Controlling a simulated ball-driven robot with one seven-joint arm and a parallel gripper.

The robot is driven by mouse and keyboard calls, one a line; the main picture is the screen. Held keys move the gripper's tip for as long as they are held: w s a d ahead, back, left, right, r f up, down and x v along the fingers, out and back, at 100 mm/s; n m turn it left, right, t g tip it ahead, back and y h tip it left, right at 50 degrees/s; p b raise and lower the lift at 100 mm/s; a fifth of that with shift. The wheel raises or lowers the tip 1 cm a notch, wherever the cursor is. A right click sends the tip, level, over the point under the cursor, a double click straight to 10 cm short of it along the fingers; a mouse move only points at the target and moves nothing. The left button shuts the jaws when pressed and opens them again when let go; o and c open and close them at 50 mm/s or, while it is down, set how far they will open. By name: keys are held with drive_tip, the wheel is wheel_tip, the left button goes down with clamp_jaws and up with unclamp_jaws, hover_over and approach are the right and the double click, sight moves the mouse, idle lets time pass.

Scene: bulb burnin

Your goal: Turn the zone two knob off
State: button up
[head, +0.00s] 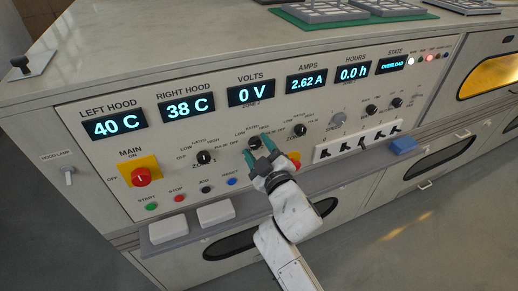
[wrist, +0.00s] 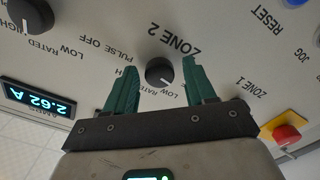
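The zone two knob (wrist: 159,71) is black and round on the white panel. In the wrist view it sits between my gripper's two teal fingers, with a gap visible on each side. A white mark on it points to the lower right, toward the RATED/LOW lettering in that upside-down view. In the head view the zone two knob (head: 254,142) is just above and between the fingertips. My gripper (head: 260,148) is open and empty in front of the panel. I cannot tell whether the fingertips touch the panel. The ZONE 2 label (wrist: 177,40) shows in the wrist view.
The zone one knob (head: 203,157) is left and the zone three knob (head: 299,130) right of my gripper. A red emergency button (head: 294,160) is partly behind my wrist. The main switch (head: 141,176) is far left. The amps display (head: 306,81) reads 2.62 A; the state display (head: 392,65) reads OVERLOAD.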

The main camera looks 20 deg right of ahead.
drive_tip(key=shift+o, duration=0.3)
drive_tip(key=shift+s, duration=0.1)
drive_tip(key=s, duration=1)
drive_tip(key=shift+s+b, duration=0.3)
drive_tip(key=s+d+f+m+g+h+p, duration=0.1)
drive_tip(key=s+d+f+m+g+h, duration=0.2)
drive_tip(key=s+d+f+m+g, duration=0.25)
drive_tip(key=s+d+f+m+g+y+p, duration=0.1)
drive_tip(key=s+f+g, duration=0.4)
drive_tip(key=s, duration=0.6)
drive_tip(key=s+d+f+m+g+y+p, duration=0.1)
drive_tip(key=s+f+g, duration=0.5)
drive_tip(key=s, duration=0.5)
drive_tip(key=shift+m+y, duration=0.35)
drive_tip(key=shift+y, duration=0.05)
drive_tip(key=shift+g, duration=0.25)
